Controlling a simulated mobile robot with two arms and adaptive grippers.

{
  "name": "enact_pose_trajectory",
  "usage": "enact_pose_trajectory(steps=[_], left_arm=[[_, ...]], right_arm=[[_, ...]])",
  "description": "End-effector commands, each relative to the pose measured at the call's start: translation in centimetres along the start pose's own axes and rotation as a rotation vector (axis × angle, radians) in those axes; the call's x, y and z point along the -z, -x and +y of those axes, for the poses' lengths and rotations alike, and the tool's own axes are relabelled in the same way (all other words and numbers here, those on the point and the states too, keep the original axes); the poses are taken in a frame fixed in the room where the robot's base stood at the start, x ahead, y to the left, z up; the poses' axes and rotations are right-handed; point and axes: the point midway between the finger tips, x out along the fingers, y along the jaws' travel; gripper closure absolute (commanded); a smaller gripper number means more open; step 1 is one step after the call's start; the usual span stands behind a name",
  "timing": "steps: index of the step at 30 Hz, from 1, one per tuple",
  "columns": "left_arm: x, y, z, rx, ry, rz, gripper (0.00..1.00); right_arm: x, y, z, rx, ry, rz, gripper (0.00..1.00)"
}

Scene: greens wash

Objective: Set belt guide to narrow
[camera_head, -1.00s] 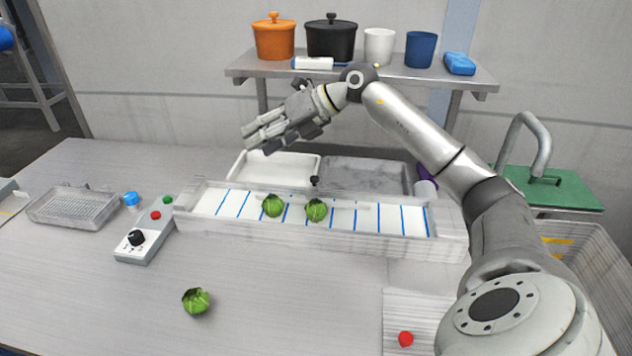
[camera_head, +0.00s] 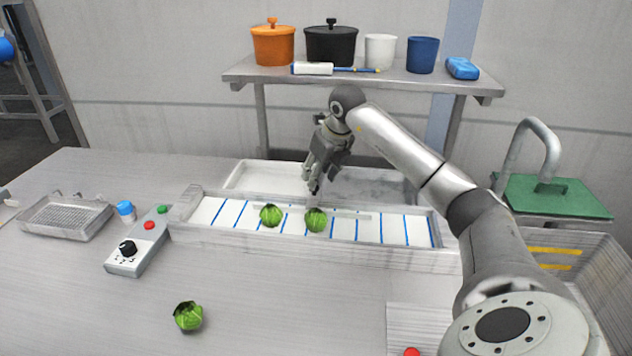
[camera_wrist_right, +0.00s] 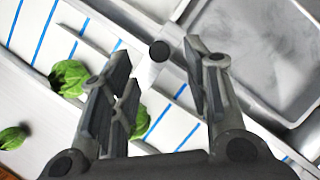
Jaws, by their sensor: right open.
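The belt (camera_head: 393,228) is a white trough with blue cross lines in the middle of the table. A black guide knob (camera_wrist_right: 158,51) on a pale post shows in the right wrist view, ahead of and between my fingers. My right gripper (camera_head: 314,184) is open, pointing down at the back edge of the belt, close to the knob. It also shows in the right wrist view (camera_wrist_right: 163,85); I cannot tell whether it touches the knob. Two green cabbages (camera_head: 271,215) (camera_head: 316,220) lie on the belt. My left gripper is out of view.
A control box (camera_head: 140,248) with a dial and red and green buttons stands left of the belt. A loose cabbage (camera_head: 188,316) lies on the front table. A shelf (camera_head: 410,80) with pots stands behind.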

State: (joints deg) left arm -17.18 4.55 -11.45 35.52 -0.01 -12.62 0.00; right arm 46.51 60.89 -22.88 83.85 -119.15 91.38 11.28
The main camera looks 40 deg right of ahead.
Motion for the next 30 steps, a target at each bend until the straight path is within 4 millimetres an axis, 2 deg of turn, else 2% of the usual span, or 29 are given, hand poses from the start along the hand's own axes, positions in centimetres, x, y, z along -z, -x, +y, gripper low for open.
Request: enact_pose_trajectory(steps=[3,7,12,19,27,30], left_arm=[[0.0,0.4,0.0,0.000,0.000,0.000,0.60],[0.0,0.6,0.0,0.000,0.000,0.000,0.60],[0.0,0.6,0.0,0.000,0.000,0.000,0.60],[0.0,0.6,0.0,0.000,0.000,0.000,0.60],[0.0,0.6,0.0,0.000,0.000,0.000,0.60],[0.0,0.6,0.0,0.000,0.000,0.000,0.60]], right_arm=[[0.0,-1.9,0.1,-0.002,0.000,0.002,0.56],[0.0,-3.4,0.1,-0.003,0.000,0.001,0.56],[0.0,-4.2,0.0,-0.001,0.000,-0.001,0.56],[0.0,-4.2,0.0,-0.001,0.001,-0.001,0.56],[0.0,-4.2,0.0,-0.001,0.000,-0.001,0.91],[0.0,-4.2,0.0,-0.001,0.000,-0.001,1.00]])
